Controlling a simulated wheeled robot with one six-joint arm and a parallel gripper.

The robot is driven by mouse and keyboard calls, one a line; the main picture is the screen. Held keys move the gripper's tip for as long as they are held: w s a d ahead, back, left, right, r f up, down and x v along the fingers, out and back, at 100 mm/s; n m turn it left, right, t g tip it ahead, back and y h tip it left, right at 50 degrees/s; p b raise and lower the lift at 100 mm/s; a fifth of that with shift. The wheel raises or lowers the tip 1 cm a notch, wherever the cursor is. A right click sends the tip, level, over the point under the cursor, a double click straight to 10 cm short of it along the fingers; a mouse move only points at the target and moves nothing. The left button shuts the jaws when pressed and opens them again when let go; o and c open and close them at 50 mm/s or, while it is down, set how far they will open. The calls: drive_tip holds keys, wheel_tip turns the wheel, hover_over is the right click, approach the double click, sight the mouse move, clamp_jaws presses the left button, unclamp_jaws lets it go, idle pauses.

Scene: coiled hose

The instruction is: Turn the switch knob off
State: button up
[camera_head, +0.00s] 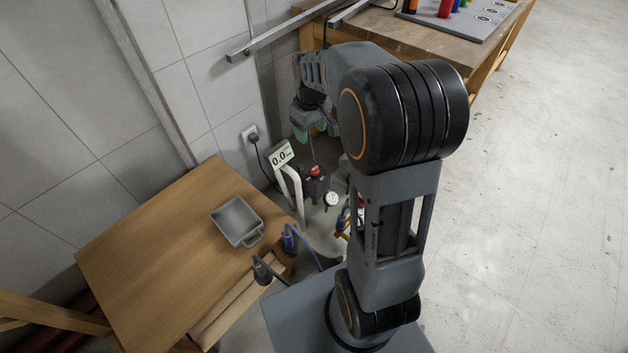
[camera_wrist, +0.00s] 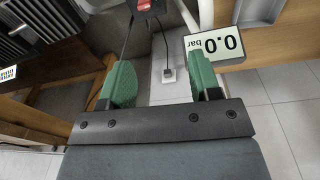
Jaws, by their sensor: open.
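The switch knob (camera_head: 316,171) is a small red piece on a black box, below the arm in the head view. How it is turned is too small to tell. In the wrist view, a red part that looks like the knob (camera_wrist: 150,5) is cut off at the top edge, beyond the fingers. My gripper (camera_head: 309,131) has green fingers and hangs above and slightly left of the knob, apart from it. In the wrist view the fingers of my gripper (camera_wrist: 161,72) are spread wide with nothing held between them.
A display (camera_head: 281,155) reading 0.0 stands on a pale bent pipe left of the knob. A round gauge (camera_head: 332,199) sits just below it. A wall socket (camera_head: 251,135) has a black plug and cable. A wooden table (camera_head: 150,235) holds a grey tray (camera_head: 237,222). A workbench (camera_head: 430,45) stands behind.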

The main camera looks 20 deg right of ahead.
drive_tip(key=n+g+b, duration=0.1)
drive_tip(key=b, duration=0.2)
hover_over(315, 168)
wheel_tip(315, 168, down, 9)
wheel_tip(315, 168, down, 14)
drive_tip(key=b, duration=0.3)
drive_tip(key=shift+r, duration=0.1)
drive_tip(key=c, duration=0.9)
